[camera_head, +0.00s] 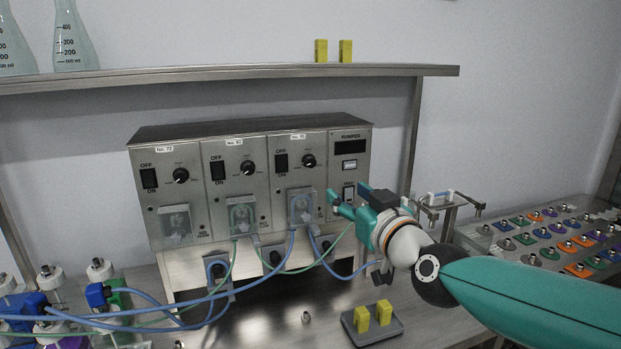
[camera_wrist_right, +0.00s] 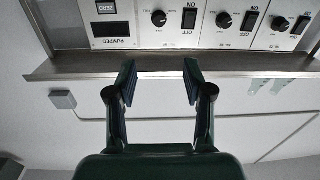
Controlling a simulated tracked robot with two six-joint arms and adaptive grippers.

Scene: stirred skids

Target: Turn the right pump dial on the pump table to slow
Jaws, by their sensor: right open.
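The pump unit (camera_head: 225,195) is a steel box on the table with three panels, each with a switch and a black dial. The right pump dial (camera_head: 308,160) is the rightmost, beside a black OFF/ON switch (camera_head: 281,163). It also shows upside down in the right wrist view (camera_wrist_right: 158,18), its pointer too small to read. My right gripper (camera_head: 348,201) is in front of the unit's right end, lower right of that dial and apart from it. In the wrist view its fingers (camera_wrist_right: 159,78) are spread and empty, with the dial beyond the gap. My left gripper is out of view.
The other two dials, middle (camera_head: 247,167) and left (camera_head: 181,175), are on the same face. Blue and green tubes (camera_head: 290,250) hang in front of the unit. A grey holder (camera_head: 358,333) with yellow blocks is below my arm. A shelf (camera_head: 230,75) runs above.

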